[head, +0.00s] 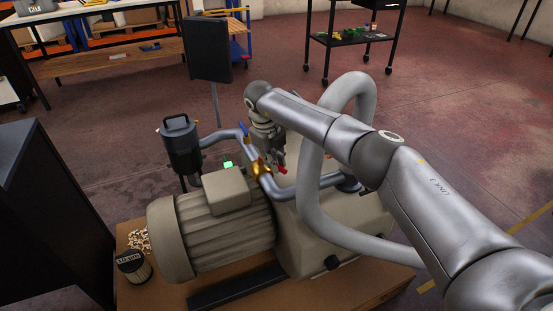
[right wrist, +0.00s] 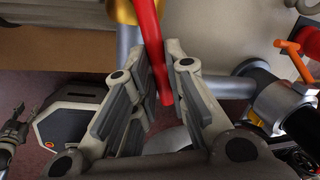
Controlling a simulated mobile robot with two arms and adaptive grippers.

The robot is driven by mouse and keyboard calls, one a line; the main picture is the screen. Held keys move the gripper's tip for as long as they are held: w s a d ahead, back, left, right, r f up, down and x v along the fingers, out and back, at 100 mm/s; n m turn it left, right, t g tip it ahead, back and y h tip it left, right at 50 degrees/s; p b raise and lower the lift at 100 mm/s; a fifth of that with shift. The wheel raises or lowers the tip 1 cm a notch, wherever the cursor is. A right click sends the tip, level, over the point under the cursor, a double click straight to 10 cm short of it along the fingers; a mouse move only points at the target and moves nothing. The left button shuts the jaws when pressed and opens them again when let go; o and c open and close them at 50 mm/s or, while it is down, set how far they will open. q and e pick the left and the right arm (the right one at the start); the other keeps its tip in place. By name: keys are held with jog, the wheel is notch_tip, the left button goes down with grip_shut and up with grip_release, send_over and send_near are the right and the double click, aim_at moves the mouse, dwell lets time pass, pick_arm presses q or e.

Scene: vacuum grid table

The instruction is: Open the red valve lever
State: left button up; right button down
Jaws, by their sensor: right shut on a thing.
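The red valve lever (head: 283,170) shows as a small red tip below my right gripper (head: 275,150) in the head view. It belongs to a brass valve body (head: 258,168) on the blue-grey pipe. In the right wrist view the red lever (right wrist: 149,35) runs down from the brass part (right wrist: 122,11) at the top and passes between the fingers of my right gripper (right wrist: 164,75). The gripper is shut on the lever, and its lower end shows between the finger pads.
A motor (head: 222,225) and a vacuum pump on a wooden board fill the foreground. A dark canister (head: 181,145) stands left of the valve. A thick grey hose (head: 305,190) loops beside my right arm. An orange handle (right wrist: 296,61) is at right in the wrist view.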

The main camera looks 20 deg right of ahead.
jog(key=shift+a+r+m, duration=0.1)
jog(key=shift+a+m, duration=0.1)
jog(key=shift+m, duration=0.2)
jog(key=shift+s+a+m, duration=0.15)
jog(key=shift+a+m, duration=0.3)
jog(key=shift+m, duration=0.45)
pick_arm(q)
jog(key=shift+w+a, duration=0.3)
jog(key=shift+w, duration=0.05)
pick_arm(e)
jog(key=shift+a+g, duration=0.1)
jog(key=shift+g, duration=0.2)
pick_arm(q)
jog(key=shift+s, duration=0.45)
pick_arm(e)
jog(key=c, duration=1.5)
grip_release()
jog(key=shift+o, duration=0.2)
